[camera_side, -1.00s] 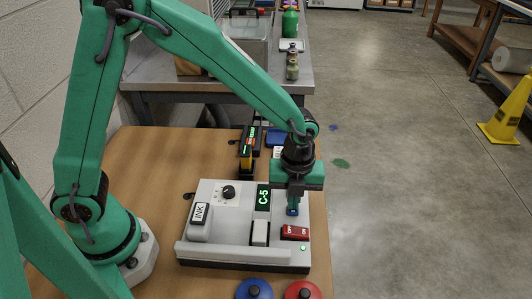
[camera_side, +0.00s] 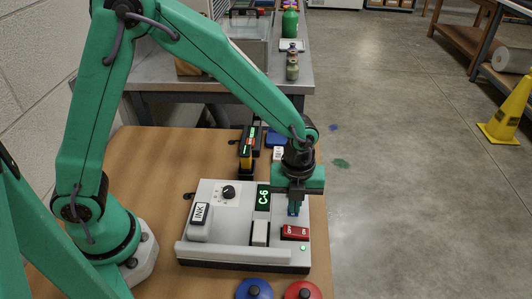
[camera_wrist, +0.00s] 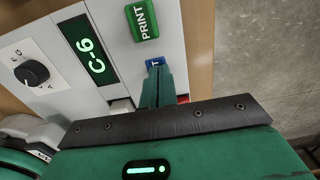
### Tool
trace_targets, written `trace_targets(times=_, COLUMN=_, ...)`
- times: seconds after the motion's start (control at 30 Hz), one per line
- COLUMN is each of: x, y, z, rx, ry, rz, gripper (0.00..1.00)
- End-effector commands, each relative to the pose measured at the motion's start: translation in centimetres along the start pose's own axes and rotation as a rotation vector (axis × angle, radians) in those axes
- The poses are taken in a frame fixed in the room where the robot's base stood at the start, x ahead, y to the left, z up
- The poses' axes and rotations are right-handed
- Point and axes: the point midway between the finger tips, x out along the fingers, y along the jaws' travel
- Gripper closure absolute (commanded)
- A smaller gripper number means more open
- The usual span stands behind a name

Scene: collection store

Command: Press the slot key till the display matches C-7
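The grey device (camera_side: 215,252) stands on the wooden table. Its dark display (camera_side: 263,198) reads C-6 in green, and the display also shows in the wrist view (camera_wrist: 88,50). My gripper (camera_side: 292,208) points down over the device's right side, its narrow fingers together with nothing between them. The blue key (camera_wrist: 153,63) lies right at the fingertips in the wrist view; only its edge and a letter T show, the rest hidden by the fingers. I cannot tell whether the tips touch it. A green PRINT key (camera_wrist: 142,20) sits beyond it.
The device also has a black knob (camera_side: 228,191), a white INK key (camera_side: 199,218), a pale key (camera_side: 260,233) and a red switch (camera_side: 295,232). Blue (camera_side: 254,289) and red (camera_side: 304,290) round items are at the table's front.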

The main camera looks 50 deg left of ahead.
Motion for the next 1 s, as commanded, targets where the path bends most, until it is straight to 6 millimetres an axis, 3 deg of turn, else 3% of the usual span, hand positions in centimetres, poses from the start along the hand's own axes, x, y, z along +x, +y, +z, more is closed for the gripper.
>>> trace_targets(times=0.23, x=-1.5, y=0.4, z=-0.1, rx=0.0, ry=0.004, rz=0.012, gripper=1.0)
trace_targets(times=0.8, x=-11.2, y=-0.2, z=0.1, rx=0.0, ry=-0.001, rz=-0.004, gripper=1.0)
trace_targets(times=1.0, x=-13.2, y=-0.2, z=0.1, rx=0.0, ry=-0.001, rz=-0.003, gripper=1.0)
